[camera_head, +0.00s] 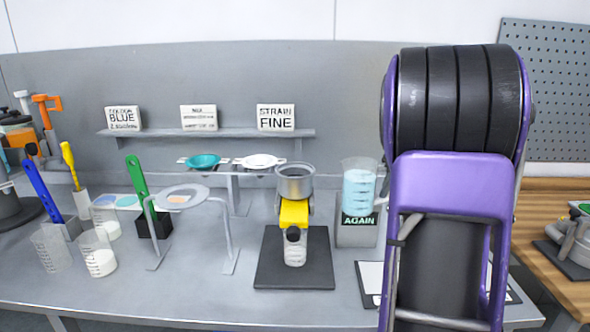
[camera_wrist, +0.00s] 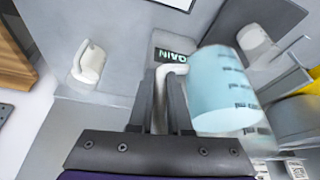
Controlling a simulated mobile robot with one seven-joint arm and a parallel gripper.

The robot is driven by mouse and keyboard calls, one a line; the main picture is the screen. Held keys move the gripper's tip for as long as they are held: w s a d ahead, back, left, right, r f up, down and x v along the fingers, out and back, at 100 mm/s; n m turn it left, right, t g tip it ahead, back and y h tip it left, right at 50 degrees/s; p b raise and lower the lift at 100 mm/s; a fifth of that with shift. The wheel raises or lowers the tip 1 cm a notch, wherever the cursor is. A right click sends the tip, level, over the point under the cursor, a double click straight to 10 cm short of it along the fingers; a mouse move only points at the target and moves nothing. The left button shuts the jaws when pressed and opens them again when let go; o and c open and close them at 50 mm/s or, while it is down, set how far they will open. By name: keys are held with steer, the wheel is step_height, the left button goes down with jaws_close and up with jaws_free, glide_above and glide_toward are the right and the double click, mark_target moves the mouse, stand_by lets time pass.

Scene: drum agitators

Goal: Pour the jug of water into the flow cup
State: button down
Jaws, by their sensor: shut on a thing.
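In the wrist view the jug (camera_wrist: 222,88) fills the area right of my fingers. My gripper (camera_wrist: 162,90) is shut on its pale handle (camera_wrist: 168,75); my arm hides the gripper in the head view. The flow cup (camera_head: 295,186) is an open metal cup held by a yellow mount above a white container (camera_head: 295,250) on a dark base plate (camera_head: 265,272).
A ring stand (camera_head: 229,240) with a clear disc stands left of the flow cup. Beakers (camera_head: 101,262) and coloured-handled tools stand farther left. A shelf (camera_head: 230,132) with signs is behind. A white handled vessel (camera_wrist: 88,63) shows in the wrist view.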

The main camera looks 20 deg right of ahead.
steer(key=shift+w+a+r+n+g+h, duration=0.25)
steer(key=shift+a+r+h, duration=0.25)
steer(key=shift+r+h, duration=0.45)
steer(key=shift+w+a+r+n+g+h, duration=0.15)
steer(key=shift+a+r+g+h, duration=0.4)
steer(key=shift+r, duration=0.7)
steer(key=shift+w+a+r+n+g+h, duration=0.15)
steer(key=shift+a+r+h, duration=0.25)
steer(key=shift+r+h, duration=0.6)
steer(key=shift+r, duration=0.25)
steer(key=shift+w+a+r+n+g+h+b, duration=0.2)
steer(key=shift+a+r+h, duration=0.2)
steer(key=shift+r, duration=0.15)
steer(key=shift+w+a+r+n+g+h+b, duration=0.1)
steer(key=shift+w+a+r+h, duration=0.05)
steer(key=shift+a+r+h, duration=0.3)
steer(key=shift+r, duration=0.25)
steer(key=shift+w+a+r+g+h+b, duration=0.15)
steer(key=shift+a+r+h+b, duration=0.1)
steer(key=shift+r+h, duration=0.2)
steer(key=shift+w+a+r+g+h+b, duration=0.1)
steer(key=shift+a+r+h+b, duration=0.15)
steer(key=shift+r, duration=0.3)
stand_by(0.5)
